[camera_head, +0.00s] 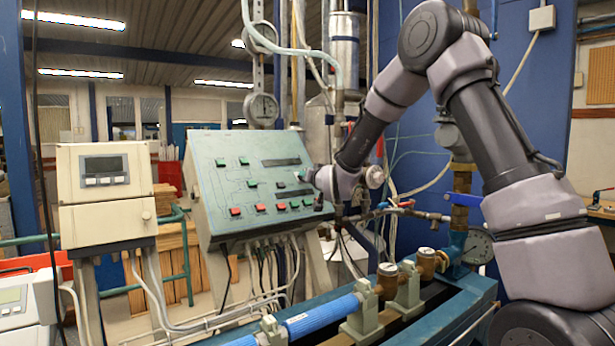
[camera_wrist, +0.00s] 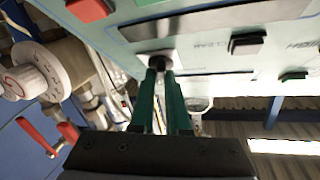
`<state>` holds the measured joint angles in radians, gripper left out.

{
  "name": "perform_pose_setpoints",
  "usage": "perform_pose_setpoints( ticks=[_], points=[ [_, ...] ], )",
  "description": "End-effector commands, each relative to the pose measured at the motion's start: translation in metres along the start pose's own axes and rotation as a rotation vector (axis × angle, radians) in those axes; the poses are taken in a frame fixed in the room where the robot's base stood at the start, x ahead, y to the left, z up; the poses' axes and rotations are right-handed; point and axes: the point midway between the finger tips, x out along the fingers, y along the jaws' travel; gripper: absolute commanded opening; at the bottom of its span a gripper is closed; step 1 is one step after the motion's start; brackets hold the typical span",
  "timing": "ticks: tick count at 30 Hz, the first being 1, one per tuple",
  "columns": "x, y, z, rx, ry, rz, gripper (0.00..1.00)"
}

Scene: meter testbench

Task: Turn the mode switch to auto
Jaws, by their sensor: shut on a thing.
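The mode switch appears as a small dark knob (camera_wrist: 158,56) on the pale green control panel (camera_wrist: 215,75) in the wrist view. My gripper (camera_wrist: 161,70) has its two green fingers close together with their tips at this knob, shut on it. The fingers hide much of the knob, and I cannot read its position. In the head view the sloped control panel (camera_head: 240,165) stands at centre, and my gripper (camera_head: 306,176) reaches its right side from the right. The switch cannot be made out there.
Red buttons (camera_head: 235,211) and green buttons (camera_head: 244,160) sit on the panel. A white dial (camera_wrist: 25,75) and a red lever (camera_wrist: 38,137) are beside the panel. A blue pipe (camera_head: 322,316) runs along the bench below.

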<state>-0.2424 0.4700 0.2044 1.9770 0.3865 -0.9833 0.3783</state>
Motion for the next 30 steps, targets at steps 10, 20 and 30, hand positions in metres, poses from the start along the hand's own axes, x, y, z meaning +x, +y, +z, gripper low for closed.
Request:
perform_pose_setpoints(
  ticks=[10,20,30],
  points=[
    [0.0001,-0.0053,0.0000,0.195,-0.001,0.172,0.00],
    [0.0005,-0.0058,-0.0004,0.289,-0.001,0.258,0.00],
    [0.0006,-0.0048,-0.0008,0.306,0.000,0.274,0.00]
  ],
)
